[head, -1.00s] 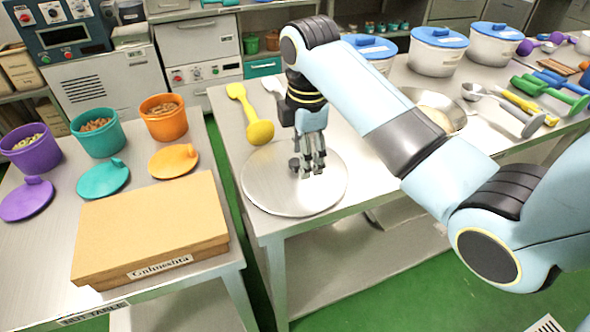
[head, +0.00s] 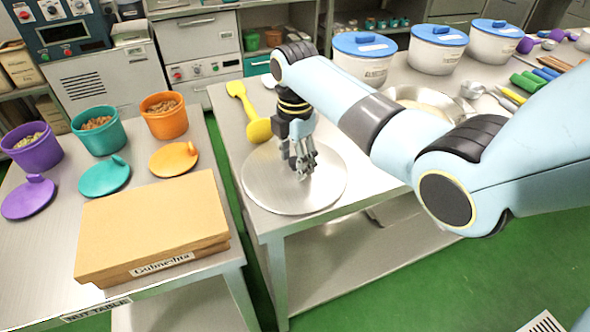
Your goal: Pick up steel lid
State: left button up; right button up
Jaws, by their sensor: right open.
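The steel lid (head: 285,200) is a large, flat, round disc lying on the near left end of the steel table. My right gripper (head: 304,175) points down over the upper middle of the lid. Its fingers are apart, around the place where a handle would sit, and they cover that spot. I cannot tell whether the fingertips touch the lid. My left gripper is not in view.
A yellow spoon (head: 256,128) lies just behind the lid. A steel bowl (head: 425,102) and white tubs with blue lids (head: 438,50) stand farther right. On the left table are a cardboard box (head: 150,225) and purple, teal and orange buckets (head: 165,118).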

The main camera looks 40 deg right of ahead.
jog(key=shift+f, duration=0.25)
grip_shut()
jog(key=shift+r, duration=0.1)
dwell(0.3)
